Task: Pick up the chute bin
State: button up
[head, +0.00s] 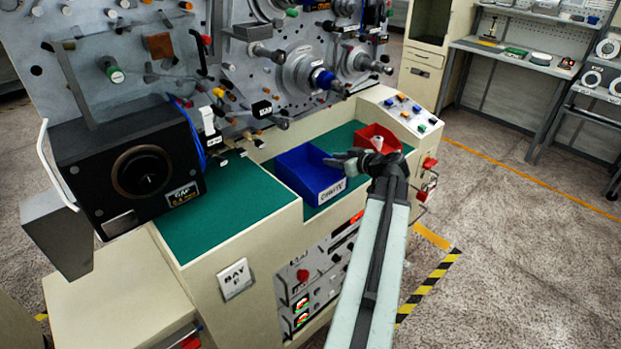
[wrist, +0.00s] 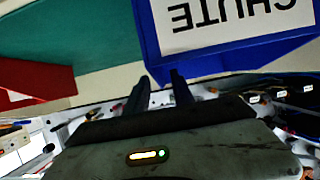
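The chute bin is a blue open-topped bin (head: 299,170) with a white CHUTE label (head: 331,191) on its front. It sits on the green work surface of the machine. In the wrist view the blue bin (wrist: 146,40) shows upside down at the upper right, its label large and close. My gripper (head: 340,160) is over the bin's right side in the head view. In the wrist view its two dark fingers (wrist: 162,78) are apart, with a gap between them, at the bin's lower left corner. I cannot tell whether they touch it.
A red bin (head: 366,134) stands just right of the blue bin, and also shows in the wrist view (wrist: 38,82). A black box with a round dial (head: 110,150) stands left. Pegs and spindles (head: 305,72) project from the panel behind. Green surface (head: 225,210) left of the bin is clear.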

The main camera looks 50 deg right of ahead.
jog(key=b+x, duration=0.1)
jog(key=x, duration=0.3)
jog(key=shift+w+f, duration=0.1)
jog(key=shift+w, duration=0.25)
grip_shut()
jog(key=shift+s, duration=0.1)
dwell(0.8)
